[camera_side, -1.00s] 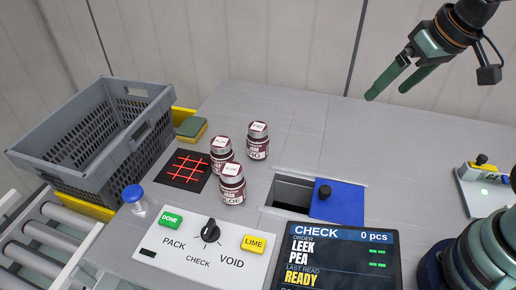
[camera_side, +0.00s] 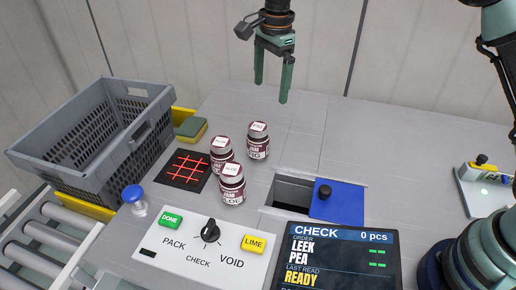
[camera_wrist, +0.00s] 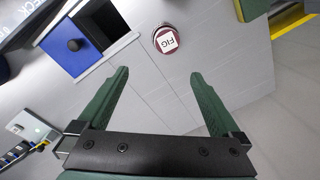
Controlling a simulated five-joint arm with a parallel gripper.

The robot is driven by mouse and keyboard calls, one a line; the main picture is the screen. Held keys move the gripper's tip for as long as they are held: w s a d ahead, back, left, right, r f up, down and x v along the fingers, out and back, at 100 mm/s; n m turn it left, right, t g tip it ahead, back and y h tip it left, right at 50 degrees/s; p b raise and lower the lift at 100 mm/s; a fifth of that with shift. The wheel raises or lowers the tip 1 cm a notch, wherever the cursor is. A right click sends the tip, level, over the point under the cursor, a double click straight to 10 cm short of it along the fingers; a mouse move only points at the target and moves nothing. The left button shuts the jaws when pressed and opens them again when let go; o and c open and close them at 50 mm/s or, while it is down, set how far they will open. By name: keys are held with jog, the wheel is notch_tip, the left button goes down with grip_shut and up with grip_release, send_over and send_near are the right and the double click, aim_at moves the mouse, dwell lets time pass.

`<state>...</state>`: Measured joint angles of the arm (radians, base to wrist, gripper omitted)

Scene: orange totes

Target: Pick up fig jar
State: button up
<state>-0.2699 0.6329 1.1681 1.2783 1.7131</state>
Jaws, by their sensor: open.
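The fig jar (camera_side: 257,141) stands upright on the grey table, the rearmost of three dark red jars with white lids. In the wrist view the fig jar (camera_wrist: 166,40) shows from above, its lid reading FIG, beyond and between my fingertips. My gripper (camera_side: 271,92) hangs pointing down above and behind the fig jar, open and empty. In the wrist view the gripper (camera_wrist: 158,75) has its two green fingers spread wide, apart from the jar.
Two similar jars, one labelled plum (camera_side: 221,155) and one sloe (camera_side: 232,186), stand left of and in front of the fig jar. A grey crate (camera_side: 75,150) is at left. A hole with a blue cover (camera_side: 338,203) is at right. Table behind is clear.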

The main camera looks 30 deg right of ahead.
aim_at(258, 136)
jog(key=a+f, duration=0.1)
jog(key=w+f+m, duration=0.1)
jog(key=f, duration=0.1)
jog(key=a+f+m, duration=0.1)
jog(key=shift+w+a+f+g, duration=0.25)
jog(key=shift+a+g, duration=0.05)
jog(key=shift+g, duration=0.1)
notch_tip(258, 136, down, 12)
jog(key=shift+w+d+r, duration=0.1)
jog(key=shift+d, duration=0.05)
jog(key=shift+c, duration=0.3)
jog(key=shift+r, duration=0.1)
grip_shut()
